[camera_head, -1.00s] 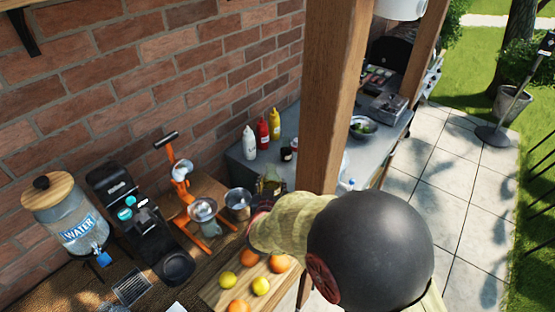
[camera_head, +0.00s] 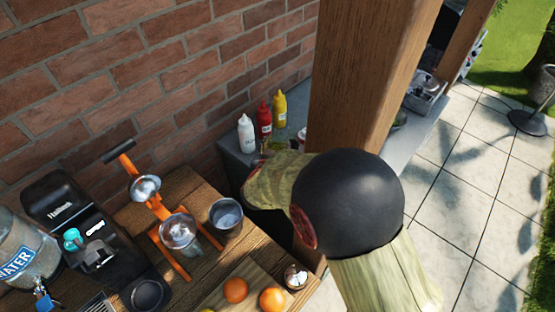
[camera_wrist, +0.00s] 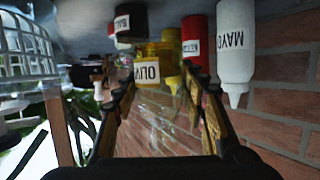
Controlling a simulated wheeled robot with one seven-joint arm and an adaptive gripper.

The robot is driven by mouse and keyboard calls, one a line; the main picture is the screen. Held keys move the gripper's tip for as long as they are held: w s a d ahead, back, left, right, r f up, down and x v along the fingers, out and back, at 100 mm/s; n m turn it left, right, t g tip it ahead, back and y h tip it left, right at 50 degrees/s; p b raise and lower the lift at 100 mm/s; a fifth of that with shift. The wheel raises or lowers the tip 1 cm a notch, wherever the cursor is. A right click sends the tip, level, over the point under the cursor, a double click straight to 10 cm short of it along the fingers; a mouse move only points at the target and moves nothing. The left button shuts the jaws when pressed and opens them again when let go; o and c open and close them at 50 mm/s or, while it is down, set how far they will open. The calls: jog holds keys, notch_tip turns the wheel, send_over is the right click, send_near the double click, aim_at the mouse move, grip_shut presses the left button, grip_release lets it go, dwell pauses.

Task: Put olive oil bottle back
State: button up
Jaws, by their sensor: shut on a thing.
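My gripper (camera_wrist: 160,105) is shut on the olive oil bottle (camera_wrist: 147,72), in the upside-down wrist view. The bottle shows a white label reading "OLIV", yellow contents and a clear glass part between the fingers. In the head view my own arm hides most of the gripper and bottle, near the front edge of the grey counter (camera_head: 232,160). On that counter stand a white mayo bottle (camera_head: 246,133), a red bottle (camera_head: 264,120) and a yellow bottle (camera_head: 279,108). Whether the held bottle touches the counter cannot be told.
A wooden post (camera_head: 365,80) rises close to my arm, and a brick wall (camera_head: 130,60) runs behind. A wooden table holds an orange juicer (camera_head: 160,205), a metal cup (camera_head: 226,217), a coffee machine (camera_head: 85,235) and oranges (camera_head: 236,290). A small black-and-white container (camera_wrist: 128,25) stands beyond the held bottle.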

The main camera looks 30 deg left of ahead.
jog(key=shift+f+b, duration=0.75)
jog(key=shift+f, duration=2.8)
jog(key=shift+f, duration=0.15)
jog(key=o, duration=1.4)
jog(key=shift+s+r, duration=0.1)
jog(key=shift+r, duration=0.1)
jog(key=p+v, duration=0.2)
jog(key=v, duration=1)
